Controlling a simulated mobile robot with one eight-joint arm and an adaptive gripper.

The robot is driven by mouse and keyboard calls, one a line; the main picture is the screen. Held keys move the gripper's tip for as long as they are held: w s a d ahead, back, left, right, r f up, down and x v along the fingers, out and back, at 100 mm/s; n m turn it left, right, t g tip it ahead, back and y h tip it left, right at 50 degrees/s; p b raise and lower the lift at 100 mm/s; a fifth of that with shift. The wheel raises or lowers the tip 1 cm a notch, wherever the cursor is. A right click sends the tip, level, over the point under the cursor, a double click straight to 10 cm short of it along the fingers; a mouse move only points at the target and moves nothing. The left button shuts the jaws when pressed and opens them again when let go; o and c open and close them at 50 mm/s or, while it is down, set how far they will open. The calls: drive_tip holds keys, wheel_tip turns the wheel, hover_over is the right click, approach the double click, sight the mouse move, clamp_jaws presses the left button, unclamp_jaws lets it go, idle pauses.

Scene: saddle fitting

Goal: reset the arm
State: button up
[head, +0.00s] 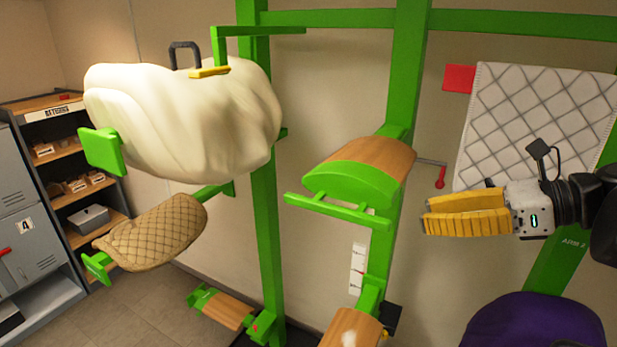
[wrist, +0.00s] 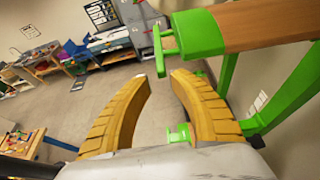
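My gripper (head: 425,212) is at the right of the head view, its yellow ribbed fingers pointing left. It is in front of the wall, below the grey quilted pad and to the right of the wood-topped green rack arm (head: 362,172). In the wrist view, the two fingers of my gripper (wrist: 160,82) stand apart with a gap between their tips. The same kind of wood-topped green rack arm (wrist: 270,25) is at the upper right of the wrist view.
A cream fleece (head: 180,115) and a tan quilted pad (head: 155,232) hang on green rack arms at left. A white-grey quilted pad (head: 540,120) hangs behind my gripper. A purple item (head: 535,322) sits below it. Shelves (head: 70,165) stand at far left. Floor (wrist: 85,110) is open.

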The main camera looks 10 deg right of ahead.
drive_tip(key=shift+v, duration=1.05)
